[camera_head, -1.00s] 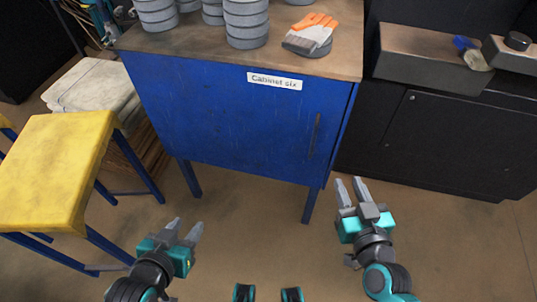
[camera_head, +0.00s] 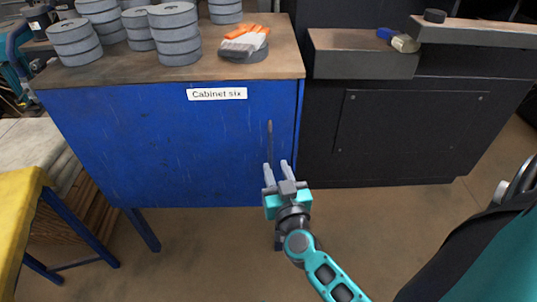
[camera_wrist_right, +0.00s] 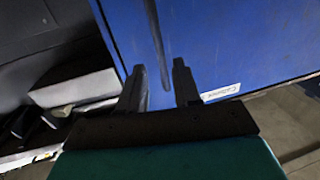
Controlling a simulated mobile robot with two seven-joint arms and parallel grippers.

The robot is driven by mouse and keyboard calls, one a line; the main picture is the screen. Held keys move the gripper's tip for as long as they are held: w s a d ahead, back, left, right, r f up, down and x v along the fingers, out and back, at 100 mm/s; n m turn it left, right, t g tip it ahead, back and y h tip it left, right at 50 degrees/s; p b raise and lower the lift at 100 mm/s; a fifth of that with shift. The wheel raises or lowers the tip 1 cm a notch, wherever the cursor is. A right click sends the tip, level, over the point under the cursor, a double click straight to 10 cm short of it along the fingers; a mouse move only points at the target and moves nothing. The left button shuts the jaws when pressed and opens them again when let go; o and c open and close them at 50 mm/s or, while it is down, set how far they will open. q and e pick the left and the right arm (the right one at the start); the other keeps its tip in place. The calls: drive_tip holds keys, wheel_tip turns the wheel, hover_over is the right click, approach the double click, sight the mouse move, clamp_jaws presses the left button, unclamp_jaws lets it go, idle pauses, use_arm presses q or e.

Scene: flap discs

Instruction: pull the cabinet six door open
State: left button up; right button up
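The blue cabinet six (camera_head: 150,140) stands ahead, with its label (camera_head: 217,94) on the upper front. Its door looks closed. A thin dark vertical handle (camera_head: 270,138) is near the door's right edge. My right gripper (camera_head: 277,168) is open in front of the lower end of the handle, fingers pointing at the door. In the right wrist view the handle (camera_wrist_right: 158,45) runs just beyond the gap between the open fingers (camera_wrist_right: 160,82); I cannot tell whether it is between them. My left gripper is not in view.
Stacks of grey discs (camera_head: 174,35) and an orange-and-grey glove (camera_head: 245,40) lie on the cabinet top. A yellow stool (camera_head: 20,215) stands at the left. A black cabinet (camera_head: 400,135) adjoins on the right. The floor in front is clear.

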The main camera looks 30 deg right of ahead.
sight(271, 155)
drive_tip(key=x, duration=0.6)
drive_tip(key=shift+w+d+b, duration=0.1)
drive_tip(key=shift+w+b, duration=0.3)
drive_tip(key=shift+c, duration=0.4)
clamp_jaws()
